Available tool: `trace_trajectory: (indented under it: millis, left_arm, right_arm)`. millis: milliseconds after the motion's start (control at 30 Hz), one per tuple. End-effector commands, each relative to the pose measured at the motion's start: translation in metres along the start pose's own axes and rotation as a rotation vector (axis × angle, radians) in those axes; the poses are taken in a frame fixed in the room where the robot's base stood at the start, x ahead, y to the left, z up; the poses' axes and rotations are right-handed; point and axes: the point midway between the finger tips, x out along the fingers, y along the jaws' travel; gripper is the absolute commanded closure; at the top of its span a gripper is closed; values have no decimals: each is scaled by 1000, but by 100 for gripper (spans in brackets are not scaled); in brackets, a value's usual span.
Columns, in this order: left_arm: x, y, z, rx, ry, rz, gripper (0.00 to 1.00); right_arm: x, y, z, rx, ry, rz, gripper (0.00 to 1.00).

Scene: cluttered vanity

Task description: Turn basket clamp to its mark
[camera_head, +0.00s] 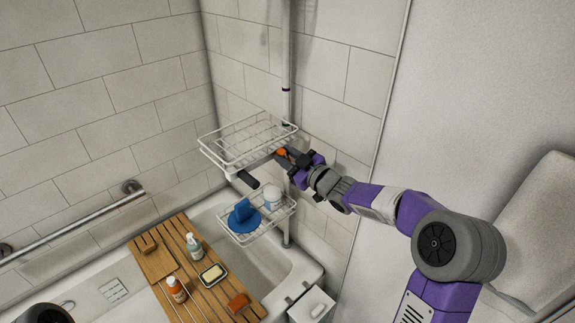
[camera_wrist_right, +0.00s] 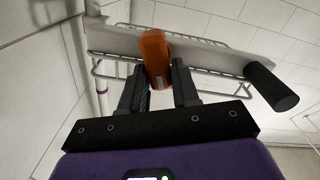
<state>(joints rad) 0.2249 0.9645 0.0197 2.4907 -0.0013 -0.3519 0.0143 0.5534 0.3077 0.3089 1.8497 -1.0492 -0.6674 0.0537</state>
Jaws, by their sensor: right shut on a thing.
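The upper wire basket (camera_head: 222,151) sits on a white vertical pole (camera_head: 285,60) in the corner. The orange basket clamp (camera_head: 281,153) is under the basket's right side, near the pole. In the right wrist view the orange clamp (camera_wrist_right: 156,55) stands upright between the fingers. My right gripper (camera_head: 287,158) is shut on the clamp; it also shows in the right wrist view (camera_wrist_right: 155,78). A dark purple band (camera_head: 286,90) is on the pole above the basket. I cannot make out a mark by the clamp. My left gripper is not in view.
A black cylindrical grip (camera_head: 248,179) juts out below the upper basket. The lower basket (camera_head: 262,228) holds a blue item (camera_head: 243,217) and a white jar (camera_head: 272,197). A wooden bath tray (camera_head: 206,300) with bottles and soap spans the tub. A grab bar (camera_head: 75,225) is at left.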

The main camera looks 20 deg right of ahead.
Motion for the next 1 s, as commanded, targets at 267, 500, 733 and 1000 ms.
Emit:
trace_trajectory:
  millis: [267, 500, 733, 1000]
  left_arm:
    - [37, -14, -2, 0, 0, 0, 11]
    - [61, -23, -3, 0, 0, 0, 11]
    - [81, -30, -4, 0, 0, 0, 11]
    - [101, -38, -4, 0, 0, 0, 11]
  right_arm:
    - [0, -6, 5, -266, 2, 0, 100]
    - [0, -9, 6, -493, 1, 0, 100]
    - [0, -12, 7, -712, 1, 0, 100]
    - [0, -14, 9, -948, 1, 0, 100]
